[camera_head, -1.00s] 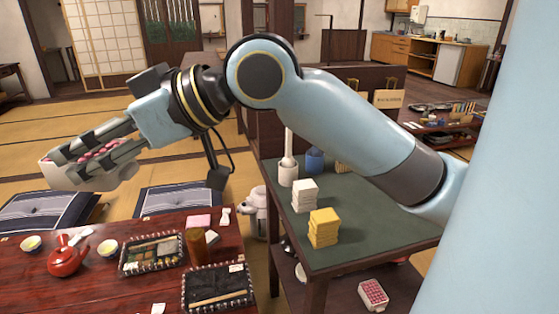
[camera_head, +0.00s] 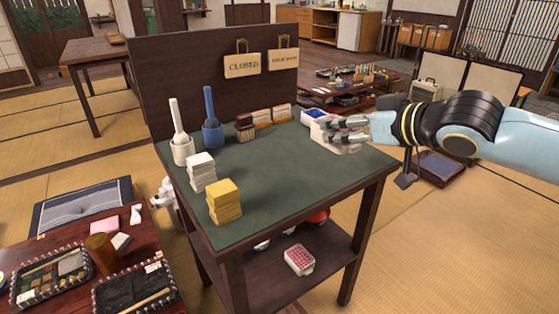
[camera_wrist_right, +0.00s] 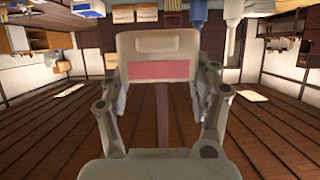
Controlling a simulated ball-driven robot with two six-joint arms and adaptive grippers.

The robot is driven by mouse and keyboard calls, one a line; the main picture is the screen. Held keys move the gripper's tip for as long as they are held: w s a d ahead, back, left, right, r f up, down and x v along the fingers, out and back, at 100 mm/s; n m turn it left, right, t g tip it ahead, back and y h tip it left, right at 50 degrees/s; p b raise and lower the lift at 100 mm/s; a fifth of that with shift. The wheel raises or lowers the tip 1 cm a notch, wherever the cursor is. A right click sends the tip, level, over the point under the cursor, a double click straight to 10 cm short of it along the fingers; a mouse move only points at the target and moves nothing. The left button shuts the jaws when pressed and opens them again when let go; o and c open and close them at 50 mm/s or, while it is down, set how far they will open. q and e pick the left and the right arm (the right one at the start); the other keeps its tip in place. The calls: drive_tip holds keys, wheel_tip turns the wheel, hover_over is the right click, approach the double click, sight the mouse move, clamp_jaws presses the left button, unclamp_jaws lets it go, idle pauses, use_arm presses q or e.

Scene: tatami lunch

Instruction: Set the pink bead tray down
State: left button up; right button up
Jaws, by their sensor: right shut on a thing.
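My right gripper (camera_head: 352,131) is shut on a pale bead tray (camera_head: 335,146) at the right back corner of the green-topped stand (camera_head: 285,205). In the right wrist view the tray (camera_wrist_right: 158,45) sits between the two fingers (camera_wrist_right: 162,95) and shows a pink band. The fingers hide part of it in the head view, and I cannot tell whether its underside touches the green top. A blue-filled tray (camera_head: 313,114) is just behind and left of it. My left gripper is not in view.
A pink-filled tray (camera_head: 299,261) lies on the lower shelf. The middle of the green top is clear.

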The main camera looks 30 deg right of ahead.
sight(348, 132)
drive_tip(key=shift+w+d+f+b, duration=0.3)
drive_tip(key=shift+d+f+b, duration=0.15)
drive_tip(key=shift+f, duration=0.15)
drive_tip(key=shift+w+d+f+b, duration=0.3)
drive_tip(key=shift+d+f, duration=0.15)
drive_tip(key=shift+f, duration=0.15)
drive_tip(key=shift+w+a+f+b, duration=0.25)
drive_tip(key=shift+w+f+b, duration=0.35)
drive_tip(key=shift+w+b, duration=0.25)
drive_tip(key=b+x, duration=0.1)
drive_tip(key=x, duration=0.2)
drive_tip(key=b+x, duration=0.1)
drive_tip(key=x, duration=0.2)
drive_tip(key=a+f+b+x, duration=0.1)
drive_tip(key=x, duration=0.3)
drive_tip(key=shift+s+b, duration=0.25)
drive_tip(key=shift+b, duration=0.1)
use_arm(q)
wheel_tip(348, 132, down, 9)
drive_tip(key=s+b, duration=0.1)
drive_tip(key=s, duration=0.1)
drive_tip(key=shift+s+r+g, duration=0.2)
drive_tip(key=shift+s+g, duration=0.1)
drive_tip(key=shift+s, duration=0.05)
use_arm(e)
drive_tip(key=shift+a+f, duration=0.1)
drive_tip(key=shift+f, duration=1.9)
